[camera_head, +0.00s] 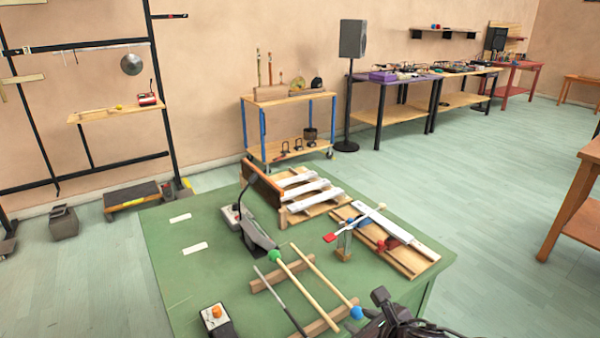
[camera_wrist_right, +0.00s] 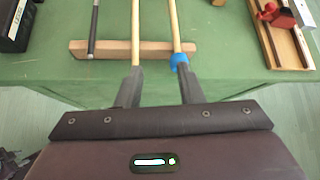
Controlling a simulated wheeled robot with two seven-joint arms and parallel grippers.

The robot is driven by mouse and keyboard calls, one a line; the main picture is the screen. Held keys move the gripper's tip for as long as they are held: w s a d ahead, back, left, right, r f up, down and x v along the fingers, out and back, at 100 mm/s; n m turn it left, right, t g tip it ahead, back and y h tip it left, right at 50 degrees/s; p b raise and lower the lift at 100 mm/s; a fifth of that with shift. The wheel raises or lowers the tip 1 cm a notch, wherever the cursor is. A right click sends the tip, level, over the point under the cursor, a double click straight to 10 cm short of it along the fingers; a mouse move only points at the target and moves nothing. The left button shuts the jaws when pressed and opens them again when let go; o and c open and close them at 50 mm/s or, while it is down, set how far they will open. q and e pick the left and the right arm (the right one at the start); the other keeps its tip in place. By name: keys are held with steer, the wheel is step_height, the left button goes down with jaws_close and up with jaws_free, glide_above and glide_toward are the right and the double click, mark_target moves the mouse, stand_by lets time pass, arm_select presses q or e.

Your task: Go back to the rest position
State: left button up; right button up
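My right gripper (camera_head: 378,305) is at the bottom of the head view, at the near edge of the green table (camera_head: 215,265). In the right wrist view its two dark fingers (camera_wrist_right: 158,82) are apart, with nothing held between them. A blue-headed mallet (camera_head: 325,276) lies close to it; its blue end (camera_wrist_right: 180,60) shows just beyond the right-hand fingertip. A green-headed mallet (camera_head: 305,287) and a dark stick (camera_head: 280,300) lie beside it across wooden rests (camera_head: 318,324). My left gripper is in neither view.
A small box with an orange knob (camera_head: 217,320) stands at the table's near left. A grey-black device (camera_head: 250,230), a board with white pieces (camera_head: 310,190) and a wooden rail assembly (camera_head: 385,240) stand farther back. Green floor (camera_head: 490,235) is clear to the right.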

steer(key=s+d+f+n+g+h, duration=0.25)
steer(key=s+n, duration=0.65)
steer(key=n, duration=0.6)
steer(key=s+d+f+n+g+h, duration=0.2)
steer(key=s+d+f+n+g, duration=0.15)
steer(key=s+n, duration=0.9)
step_height(320, 180, down, 27)
steer(key=w+n+g+p, duration=0.1)
steer(key=w+n+g, duration=0.1)
steer(key=n, duration=0.1)
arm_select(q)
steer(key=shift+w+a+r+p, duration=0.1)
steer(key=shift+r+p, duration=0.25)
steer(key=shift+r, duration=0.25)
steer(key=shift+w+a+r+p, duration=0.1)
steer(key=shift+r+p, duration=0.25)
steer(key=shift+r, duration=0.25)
arm_select(e)
steer(key=s+d+f, duration=0.2)
steer(key=s+f, duration=0.7)
steer(key=s, duration=0.1)
steer(key=s+d+f, duration=0.2)
steer(key=s+f, duration=0.7)
steer(key=s, duration=0.1)
steer(key=shift+s+d+g, duration=0.2)
steer(key=shift+g, duration=0.2)
